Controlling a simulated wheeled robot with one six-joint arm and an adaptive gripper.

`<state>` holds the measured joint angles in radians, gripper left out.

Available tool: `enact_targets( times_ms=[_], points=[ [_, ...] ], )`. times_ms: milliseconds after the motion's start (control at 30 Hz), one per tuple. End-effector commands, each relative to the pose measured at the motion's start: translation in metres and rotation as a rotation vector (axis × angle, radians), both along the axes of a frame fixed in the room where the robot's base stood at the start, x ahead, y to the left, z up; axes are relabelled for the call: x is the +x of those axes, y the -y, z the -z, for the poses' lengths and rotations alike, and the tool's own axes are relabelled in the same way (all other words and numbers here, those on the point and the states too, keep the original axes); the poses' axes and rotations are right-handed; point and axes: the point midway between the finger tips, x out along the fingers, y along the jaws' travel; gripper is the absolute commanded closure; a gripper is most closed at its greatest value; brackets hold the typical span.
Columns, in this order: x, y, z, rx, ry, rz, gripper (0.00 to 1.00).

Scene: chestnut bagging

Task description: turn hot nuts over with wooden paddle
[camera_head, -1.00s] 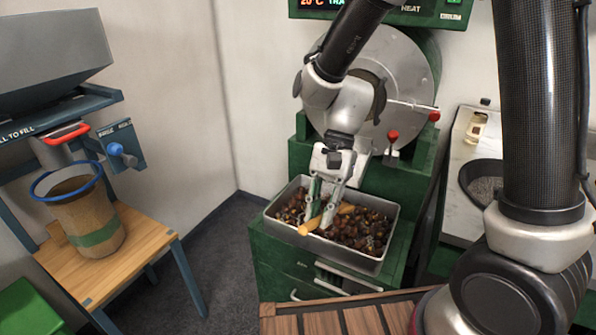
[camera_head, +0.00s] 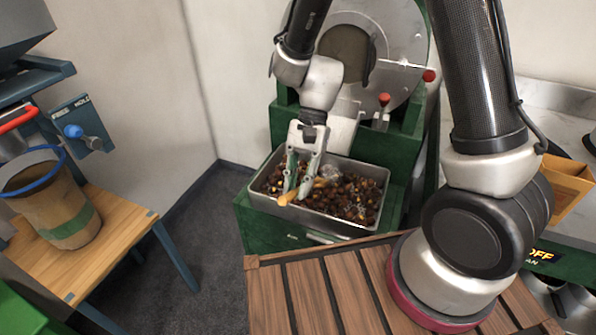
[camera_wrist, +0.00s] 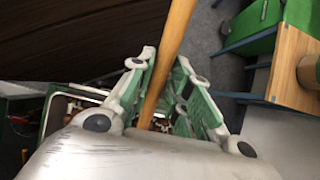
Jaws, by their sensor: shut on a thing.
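A grey metal tray (camera_head: 310,216) holds many brown chestnuts (camera_head: 352,203). My gripper (camera_head: 297,182) is over the tray's left part, pointing down, and is shut on the wooden paddle (camera_head: 288,198). The paddle's light handle end sticks out toward the tray's front rim. Its far end is hidden by the gripper and nuts, so I cannot tell how deep it sits. In the wrist view the paddle's handle (camera_wrist: 172,50) runs between the green-padded fingers (camera_wrist: 166,84).
The green roaster (camera_head: 405,150) with its round drum stands behind the tray. A slatted wooden surface (camera_head: 300,290) lies in front. At left, a sack with a blue rim (camera_head: 60,215) stands on a wooden stand (camera_head: 125,225). A cardboard box (camera_head: 565,185) shows at right.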

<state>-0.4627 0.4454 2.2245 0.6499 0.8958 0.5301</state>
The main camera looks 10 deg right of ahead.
Motion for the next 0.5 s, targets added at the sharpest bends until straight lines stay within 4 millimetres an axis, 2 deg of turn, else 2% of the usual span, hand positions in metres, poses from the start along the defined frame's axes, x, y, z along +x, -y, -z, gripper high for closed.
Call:
enact_targets(
  times_ms=[300,500],
  points=[
    [-0.001,0.001,0.042,-0.002,-0.003,0.000,1.00],
    [0.000,0.000,0.063,-0.001,-0.001,-0.001,1.00]
  ],
)
